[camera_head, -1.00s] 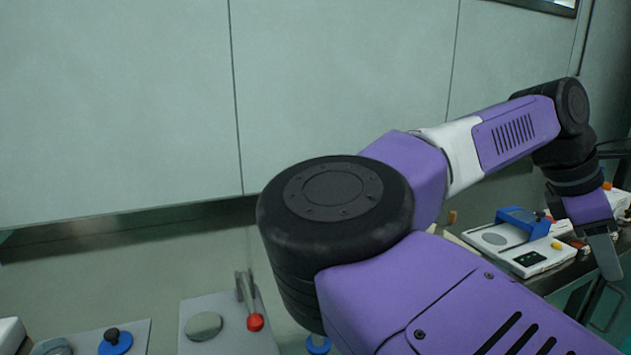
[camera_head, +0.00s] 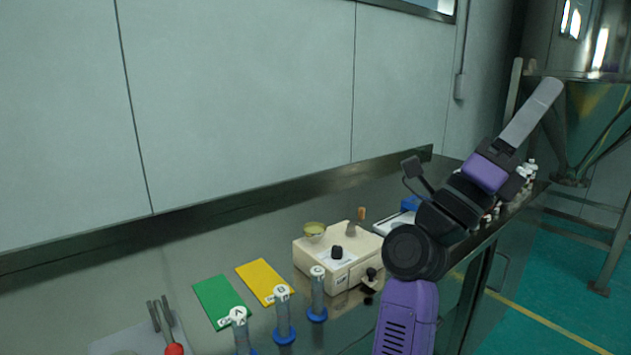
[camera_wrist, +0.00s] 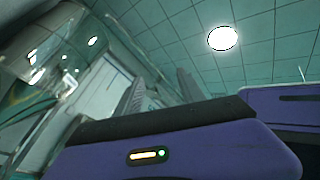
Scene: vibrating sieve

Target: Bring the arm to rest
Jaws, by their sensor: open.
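My arm, purple and black, stands at the right of the head view, in front of the steel bench. My gripper (camera_head: 548,92) is raised above the bench and points up and to the right, away from the things on it. In the wrist view its two grey fingers (camera_wrist: 160,78) stand apart with nothing between them. That view looks up at the tiled ceiling and a round lamp.
The steel bench (camera_head: 240,240) bears a cream sieve machine (camera_head: 312,262), a green card (camera_head: 220,300), a yellow card (camera_head: 262,278) and several capped tubes (camera_head: 284,318). My arm partly hides a blue-and-white device (camera_head: 393,221). A metal hopper (camera_head: 580,110) stands beyond.

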